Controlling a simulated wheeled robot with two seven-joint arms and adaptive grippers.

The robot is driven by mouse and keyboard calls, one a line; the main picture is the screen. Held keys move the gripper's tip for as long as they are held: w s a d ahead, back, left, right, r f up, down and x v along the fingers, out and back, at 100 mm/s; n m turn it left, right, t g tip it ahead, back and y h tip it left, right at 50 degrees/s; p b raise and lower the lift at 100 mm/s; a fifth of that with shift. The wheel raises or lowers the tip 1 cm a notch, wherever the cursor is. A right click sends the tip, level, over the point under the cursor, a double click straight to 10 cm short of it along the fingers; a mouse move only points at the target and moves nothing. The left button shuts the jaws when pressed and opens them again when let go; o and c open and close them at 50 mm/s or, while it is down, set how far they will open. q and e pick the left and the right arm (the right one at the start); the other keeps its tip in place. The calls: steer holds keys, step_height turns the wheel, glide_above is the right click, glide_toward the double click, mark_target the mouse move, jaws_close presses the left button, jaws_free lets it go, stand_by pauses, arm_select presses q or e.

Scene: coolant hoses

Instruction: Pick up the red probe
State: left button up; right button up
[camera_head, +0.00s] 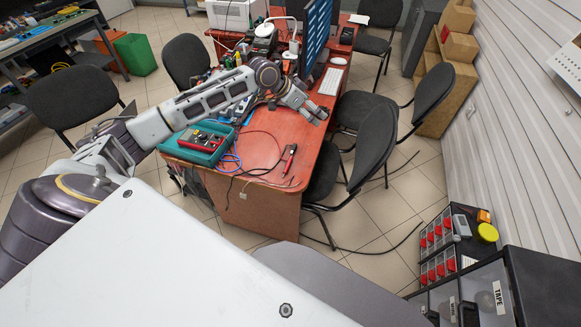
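A slim red-and-black tool (289,160) lies on the red-brown table near its right edge, with thin cables beside it. It looks like the red probe, but it is too small to be certain. A teal case (184,152) holding a red-and-black device (205,141) sits at the table's front left corner, with blue and dark leads around it. My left arm reaches in over the table, and its gripper (315,111) is above the table, beyond the red tool and apart from it. Whether its fingers are open is too small to tell. My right gripper is not in view.
The red-brown table (262,146) has clear surface around the tool. A cabinet with red-fronted drawers (437,233) stands at lower right.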

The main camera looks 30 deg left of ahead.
arm_select(q)
steer(key=s+a+f+m+g+y, duration=0.1)
steer(key=s+a+f+m+g, duration=0.2)
steer(key=s+m, duration=0.1)
steer(key=s+a+f+m+g+y, duration=0.2)
steer(key=s+a+m+g, duration=0.1)
steer(key=s, duration=0.4)
steer(key=shift+f+m, duration=0.4)
steer(key=shift+m, duration=0.5)
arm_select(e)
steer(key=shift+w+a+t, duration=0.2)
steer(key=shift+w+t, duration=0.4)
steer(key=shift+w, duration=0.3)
arm_select(q)
steer(key=shift+y, duration=0.3)
glide_above(287, 166)
steer(key=a, duration=0.1)
steer(key=shift+s+a+f, duration=0.1)
steer(key=shift+f, duration=2.05)
steer(key=shift+a+f, duration=0.1)
steer(key=shift+f, duration=2)
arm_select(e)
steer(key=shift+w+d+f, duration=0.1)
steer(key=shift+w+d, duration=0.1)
arm_select(q)
steer(key=shift+d+f, duration=0.25)
steer(key=shift+f, duration=1.05)
steer(key=shift+d+f, duration=0.25)
steer(key=shift+f, duration=1)
